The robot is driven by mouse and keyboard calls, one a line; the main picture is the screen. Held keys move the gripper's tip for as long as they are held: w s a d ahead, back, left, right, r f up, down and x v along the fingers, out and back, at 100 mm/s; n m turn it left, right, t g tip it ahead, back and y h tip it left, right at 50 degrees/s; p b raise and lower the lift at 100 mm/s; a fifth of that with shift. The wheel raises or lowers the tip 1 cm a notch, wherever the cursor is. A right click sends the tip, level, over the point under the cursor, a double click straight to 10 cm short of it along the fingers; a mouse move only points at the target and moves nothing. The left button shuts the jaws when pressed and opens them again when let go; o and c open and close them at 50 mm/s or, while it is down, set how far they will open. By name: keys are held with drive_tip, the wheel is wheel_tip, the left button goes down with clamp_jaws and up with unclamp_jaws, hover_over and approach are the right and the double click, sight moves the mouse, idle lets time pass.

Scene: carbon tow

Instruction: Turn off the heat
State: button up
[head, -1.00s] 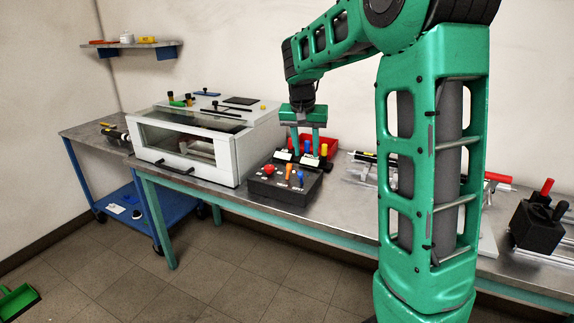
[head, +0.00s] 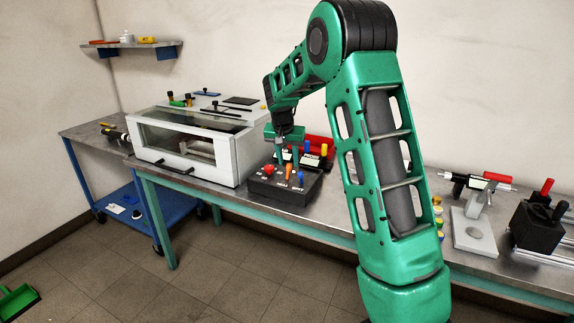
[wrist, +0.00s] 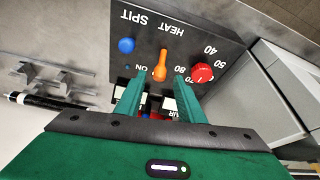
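The black control box (head: 278,190) stands on the bench, right of the white glass-fronted cabinet. On it are a red dial (wrist: 202,72) with numbers, an orange lever (wrist: 160,65) beside the word HEAT, and a blue knob (wrist: 127,45) beside the word SPIT. The orange lever also shows in the head view (head: 289,170). An ON label is near the lever in the wrist view; which setting it is on I cannot tell. My gripper (wrist: 157,82) is open, its two fingers apart behind the lever's base. In the head view my gripper (head: 287,160) hangs low over the box's back edge.
The white cabinet (head: 240,155) is close on the left. Behind the box are a red bin (head: 318,142) and blue and yellow handles beside white labels. A grey stand (head: 473,228) and a black block (head: 536,228) are farther right on the bench.

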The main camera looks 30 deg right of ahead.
drive_tip(key=shift+x, duration=1.05)
clamp_jaws()
drive_tip(key=shift+a, duration=0.2)
drive_tip(key=s+a+t+h, duration=0.1)
drive_tip(key=a+t+h, duration=0.1)
drive_tip(key=h, duration=0.1)
drive_tip(key=shift+s+a, duration=0.1)
drive_tip(key=shift+s, duration=0.1)
drive_tip(key=shift+s+a+f+t+h, duration=0.25)
drive_tip(key=shift+a+t+h, duration=0.1)
drive_tip(key=shift+t+h, duration=0.25)
drive_tip(key=shift+s+a+f+t+h, duration=0.2)
drive_tip(key=shift+a+t+h, duration=0.2)
drive_tip(key=shift+h, duration=0.35)
drive_tip(key=shift+s+a+f+t+h, duration=0.15)
drive_tip(key=shift+s+a+t+h, duration=0.15)
drive_tip(key=shift+t+h, duration=0.35)
